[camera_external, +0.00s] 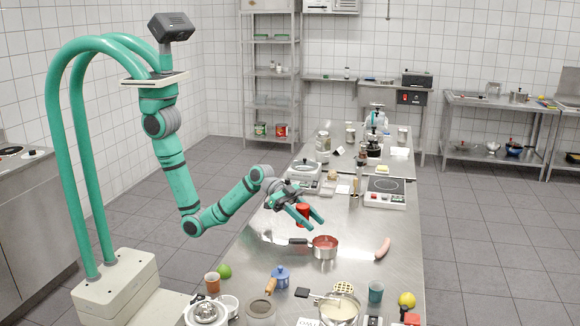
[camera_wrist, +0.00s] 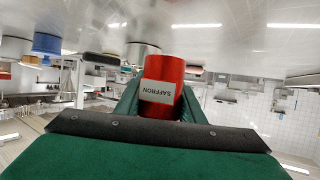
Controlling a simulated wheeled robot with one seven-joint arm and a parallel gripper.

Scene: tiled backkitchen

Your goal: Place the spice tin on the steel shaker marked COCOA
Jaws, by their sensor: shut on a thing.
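The spice tin is a red cylinder (camera_external: 302,214) with a white label that reads SAFFRON in the wrist view (camera_wrist: 170,70). My gripper (camera_external: 312,221) is shut on it, with a finger on either side, and holds it over the middle of the steel table. The saucepan stands just below and nearer the front. I cannot pick out the steel shaker marked COCOA: no such label is readable in either view.
The steel table (camera_external: 345,215) carries a saucepan with red contents (camera_external: 325,249), a sausage (camera_external: 382,248), a hot plate (camera_external: 384,187) and scales (camera_external: 303,170). A blue pot (camera_external: 281,280), a lime (camera_external: 224,271) and a lemon (camera_external: 407,300) crowd the front. Bare steel lies right of my gripper.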

